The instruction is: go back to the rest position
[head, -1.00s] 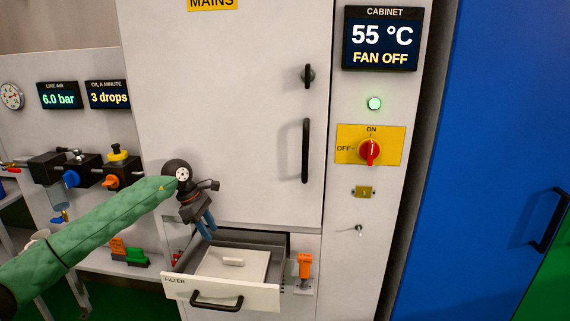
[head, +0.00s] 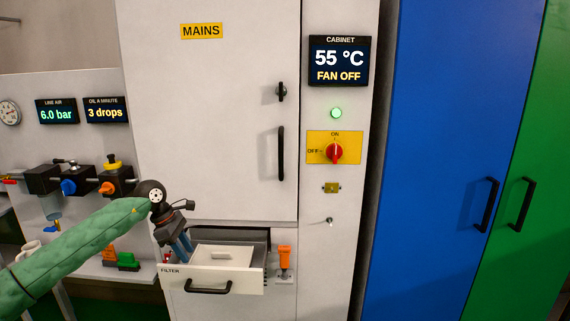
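My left gripper (head: 181,245) comes in on its green-sleeved arm and points down at the left part of the open filter drawer (head: 240,281). Its fingers look blue, and I cannot tell whether they are apart or together. I see nothing held in it. A pale flat filter block (head: 215,256) with a small grip on top lies in the drawer. My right gripper is not in view.
The white cabinet door (head: 215,130) is closed above the drawer. A red switch (head: 334,152) and a display (head: 339,61) reading 55 °C, FAN OFF are to its right. An orange-handled clamp (head: 285,258) sits beside the drawer. Air-line units (head: 85,180) stand at left.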

